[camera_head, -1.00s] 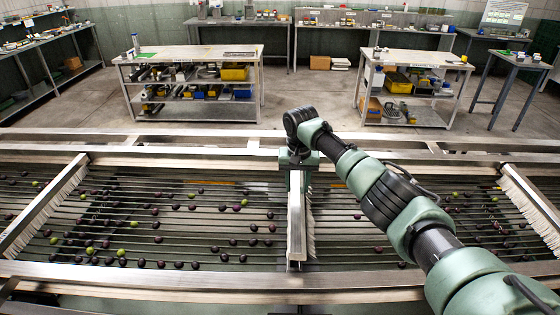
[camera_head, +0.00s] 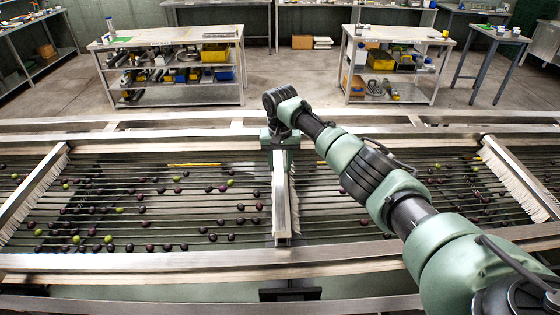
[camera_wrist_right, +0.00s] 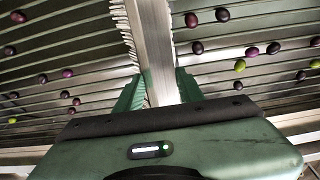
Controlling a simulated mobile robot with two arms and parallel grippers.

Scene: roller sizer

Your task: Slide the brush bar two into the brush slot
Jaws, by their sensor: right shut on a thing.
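The brush bar (camera_head: 280,205), a metal bar with pale bristles along its right side, lies lengthwise over the middle of the roller bed in the head view. My right gripper (camera_head: 280,148) is shut on it near its far end. The wrist view shows the bar (camera_wrist_right: 153,45) running between the two green fingers of the gripper (camera_wrist_right: 160,88), with bristles on the left. The near end of the bar is close to the front rail (camera_head: 180,262). I cannot make out the brush slot clearly. My left gripper is not in view.
Similar brush bars stand at the left (camera_head: 34,190) and right (camera_head: 520,175) of the bed. Several dark and green olives lie on the rollers (camera_head: 225,205) on both sides of the held bar. Work tables (camera_head: 168,42) with tools stand behind the machine.

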